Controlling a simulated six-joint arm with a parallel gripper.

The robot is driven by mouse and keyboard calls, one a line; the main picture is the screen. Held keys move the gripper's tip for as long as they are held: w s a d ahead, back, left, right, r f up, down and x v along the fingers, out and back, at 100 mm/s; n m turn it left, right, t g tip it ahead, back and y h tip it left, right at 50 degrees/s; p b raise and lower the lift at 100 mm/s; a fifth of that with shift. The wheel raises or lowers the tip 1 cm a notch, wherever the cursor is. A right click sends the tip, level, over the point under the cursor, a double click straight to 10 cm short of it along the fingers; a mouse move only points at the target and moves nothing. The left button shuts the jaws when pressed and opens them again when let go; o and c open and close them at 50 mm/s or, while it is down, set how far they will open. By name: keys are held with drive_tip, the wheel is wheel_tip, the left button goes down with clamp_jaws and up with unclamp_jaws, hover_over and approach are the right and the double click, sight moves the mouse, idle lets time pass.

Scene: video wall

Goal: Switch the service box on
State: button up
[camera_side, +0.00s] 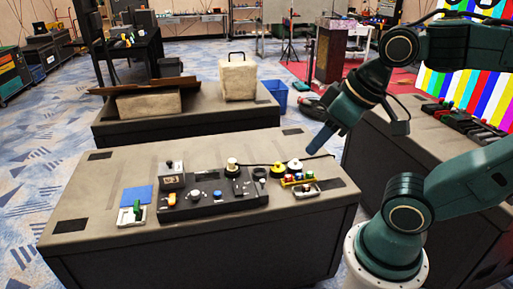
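My gripper (321,139) hangs at the end of my arm, above the back right part of the table and apart from everything on it. Its blue tip points down and left; whether its fingers are apart is too small to tell. On the table (110,178) is a dark panel (222,205) with several knobs and switches, among them an orange one (171,200). A pale box with a green lever (137,207) stands left of the panel. A small box with a dark knob (171,174) stands behind it. Which of these is the service box, and its switch state, I cannot tell.
A small yellow holder with coloured pieces (298,180) and yellow round pieces (295,165) are at the right. A dark cable (312,158) runs along the back. A blue square (136,195) lies at the left. The table's front and left are mostly clear.

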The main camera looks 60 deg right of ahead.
drive_tip(key=shift+c, duration=0.3)
clamp_jaws()
idle(1.3)
